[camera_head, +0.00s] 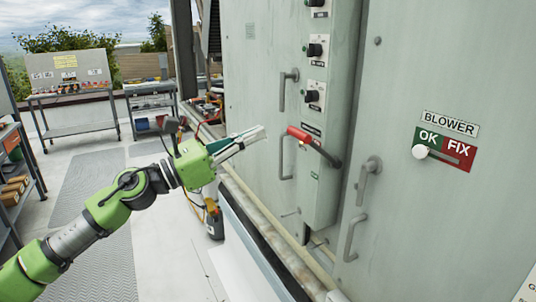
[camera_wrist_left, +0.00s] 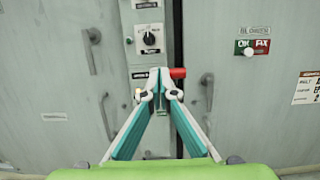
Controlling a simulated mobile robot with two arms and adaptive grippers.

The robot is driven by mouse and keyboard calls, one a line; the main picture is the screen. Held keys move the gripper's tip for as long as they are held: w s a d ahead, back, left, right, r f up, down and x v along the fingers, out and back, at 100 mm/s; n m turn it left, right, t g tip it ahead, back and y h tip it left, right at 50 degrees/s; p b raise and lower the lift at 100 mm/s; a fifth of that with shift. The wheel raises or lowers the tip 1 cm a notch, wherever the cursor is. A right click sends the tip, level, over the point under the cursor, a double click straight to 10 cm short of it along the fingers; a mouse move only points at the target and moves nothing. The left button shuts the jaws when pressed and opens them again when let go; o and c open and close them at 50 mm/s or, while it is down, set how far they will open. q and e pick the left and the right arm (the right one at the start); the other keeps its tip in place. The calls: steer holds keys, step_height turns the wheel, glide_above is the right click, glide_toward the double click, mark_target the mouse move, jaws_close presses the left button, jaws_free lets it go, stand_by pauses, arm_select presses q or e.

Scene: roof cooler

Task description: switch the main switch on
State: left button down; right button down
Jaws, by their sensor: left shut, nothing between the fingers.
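The main switch looks to be the lever with a red grip (camera_head: 299,134) on the narrow grey control column. Its dark arm runs from the grip down and right to the column's right side. In the left wrist view the red grip (camera_wrist_left: 178,73) shows just right of my fingertips. My left gripper (camera_head: 262,131) is shut and empty, pointing at the column. In the head view its tips are left of the red grip, with a small gap visible; I cannot tell the gap in depth. My right gripper is not in view.
Rotary knobs (camera_head: 313,95) sit above the lever on the column. Cabinet doors with handles (camera_head: 369,178) flank it. A BLOWER slider (camera_head: 420,152) marked OK and FIX is on the right door. Behind my arm are a workbench (camera_head: 75,97) and a cart (camera_head: 150,103).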

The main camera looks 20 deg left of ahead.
arm_select(q)
steer(key=shift+s+a+r, duration=0.55)
steer(key=shift+s+r, duration=0.15)
steer(key=shift+r, duration=0.1)
